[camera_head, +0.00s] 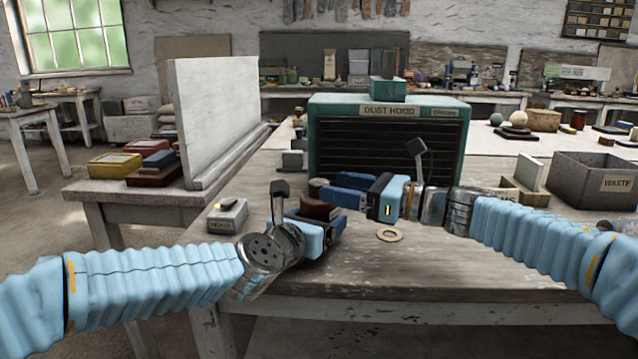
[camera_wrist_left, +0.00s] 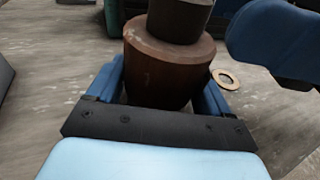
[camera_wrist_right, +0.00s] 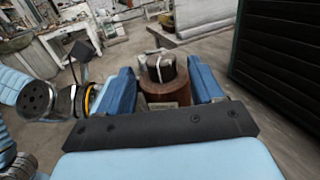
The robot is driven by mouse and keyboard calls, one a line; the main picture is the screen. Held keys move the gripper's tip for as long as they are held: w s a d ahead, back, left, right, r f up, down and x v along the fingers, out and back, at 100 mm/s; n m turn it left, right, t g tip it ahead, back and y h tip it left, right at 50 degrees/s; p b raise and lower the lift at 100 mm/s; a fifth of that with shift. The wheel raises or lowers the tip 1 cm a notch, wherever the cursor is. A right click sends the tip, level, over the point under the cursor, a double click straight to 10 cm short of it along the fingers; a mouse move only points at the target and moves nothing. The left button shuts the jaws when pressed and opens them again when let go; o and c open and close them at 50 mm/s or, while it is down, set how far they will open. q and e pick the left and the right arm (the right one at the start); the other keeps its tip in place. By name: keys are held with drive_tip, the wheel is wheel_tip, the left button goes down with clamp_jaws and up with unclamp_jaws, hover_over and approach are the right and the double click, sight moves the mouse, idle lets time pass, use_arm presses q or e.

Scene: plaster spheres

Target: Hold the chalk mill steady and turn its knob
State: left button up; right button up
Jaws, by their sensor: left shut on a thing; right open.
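The chalk mill is a brown cylinder (camera_head: 318,208) with a narrower dark knob (camera_head: 317,187) on top, standing on the table. In the left wrist view, my left gripper (camera_wrist_left: 163,88) is shut on the mill's brown body (camera_wrist_left: 158,72), one finger on each side; the knob (camera_wrist_left: 180,18) rises above it. My right gripper (camera_head: 338,189) is open, just right of the knob at about its height. In the right wrist view its fingers (camera_wrist_right: 162,80) point at the knob (camera_wrist_right: 160,68), which shows between them with a pale stripe across its top. A gap separates them from the knob.
A teal dust hood (camera_head: 387,112) with dark slats stands close behind the mill. A small grey labelled block (camera_head: 227,216) is to the left and a flat tan ring (camera_head: 390,234) to the right. A grey waste bin (camera_head: 593,180) stands farther right. The front table strip is clear.

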sight(320, 182)
drive_tip(key=x, duration=0.5)
drive_tip(key=shift+c, duration=0.3)
drive_tip(key=c, duration=0.9)
drive_tip(key=m+t+h, duration=0.1)
drive_tip(key=t, duration=0.1)
drive_tip(key=m+t+h, duration=0.1)
drive_tip(key=m+t, duration=0.1)
drive_tip(key=t, duration=0.1)
drive_tip(key=shift+r+m+h, duration=0.2)
drive_tip(key=shift+m+h, duration=0.1)
drive_tip(key=shift+m+t+h, duration=0.6)
drive_tip(key=shift+t+h, duration=0.1)
drive_tip(key=shift+f, duration=0.1)
drive_tip(key=o, duration=1)
drive_tip(key=shift+c, duration=0.2)
drive_tip(key=shift+d, duration=0.1)
drive_tip(key=v, duration=1.1)
drive_tip(key=shift+s+d, duration=0.25)
drive_tip(key=shift+s, duration=0.1)
